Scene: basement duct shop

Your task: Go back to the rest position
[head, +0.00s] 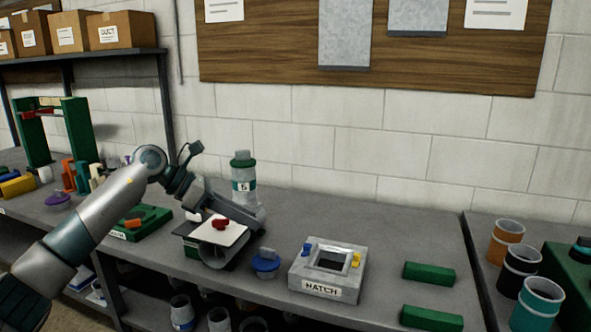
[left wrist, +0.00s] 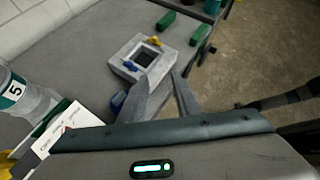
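My left arm comes in from the left in the head view and reaches over the workbench (head: 390,235). My left gripper (head: 238,212) is above the bench, close to a grey duct piece with a white card on it (head: 219,231). In the left wrist view my left gripper (left wrist: 162,92) has its two fingers spread apart, with nothing between them. The grey hatch block (left wrist: 130,72) lies beyond the fingertips there; it also shows in the head view (head: 325,288). My right gripper cannot be made out in either view.
A grey bottle-like fitting marked 5 (head: 243,172) stands behind the gripper. A blue knobbed lid (head: 266,263) sits left of the hatch block. Green bars (head: 429,274) lie to the right. A green stand (head: 78,128) is at far left. The back right of the bench is clear.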

